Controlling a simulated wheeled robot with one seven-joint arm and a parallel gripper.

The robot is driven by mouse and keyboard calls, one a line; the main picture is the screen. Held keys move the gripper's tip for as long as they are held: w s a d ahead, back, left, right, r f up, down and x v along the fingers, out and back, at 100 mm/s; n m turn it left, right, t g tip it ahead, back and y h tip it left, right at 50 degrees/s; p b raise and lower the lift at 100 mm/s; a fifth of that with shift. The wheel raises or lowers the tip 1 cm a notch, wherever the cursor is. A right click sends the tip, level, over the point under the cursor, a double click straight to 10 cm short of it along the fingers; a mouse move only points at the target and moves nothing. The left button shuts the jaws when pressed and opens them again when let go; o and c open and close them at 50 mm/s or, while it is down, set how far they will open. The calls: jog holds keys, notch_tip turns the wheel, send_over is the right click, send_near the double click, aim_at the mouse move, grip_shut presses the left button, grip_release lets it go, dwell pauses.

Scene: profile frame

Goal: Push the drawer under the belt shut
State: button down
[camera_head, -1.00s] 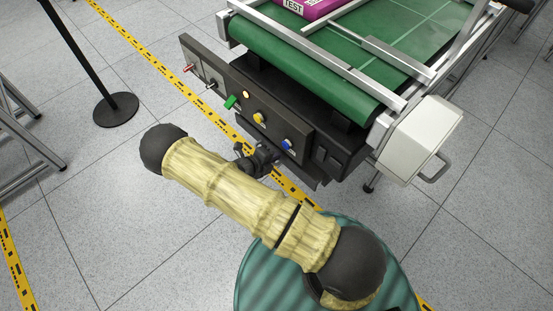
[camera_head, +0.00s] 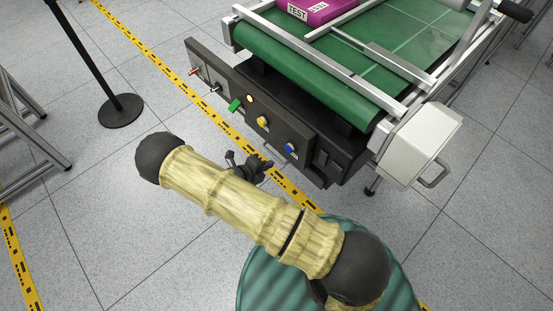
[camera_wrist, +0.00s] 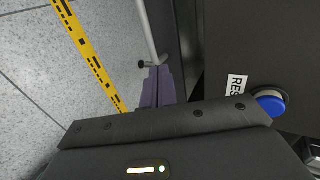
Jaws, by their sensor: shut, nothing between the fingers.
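The green conveyor belt (camera_head: 320,72) is at the upper right of the head view, with a dark control panel (camera_head: 248,103) along its near side.
A magenta box (camera_head: 312,10) lies on the belt. A pale housing (camera_head: 420,140) with a handle juts out at the belt's right end. A black post base (camera_head: 120,110) stands at the left. Open floor with yellow tape (camera_head: 150,65) lies left of the panel.

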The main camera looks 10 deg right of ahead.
jog(key=v, duration=0.6)
jog(key=shift+r+p, duration=0.3)
jog(key=shift+p, duration=0.1)
jog(key=shift+s+a, duration=0.1)
jog(key=shift+a, duration=0.05)
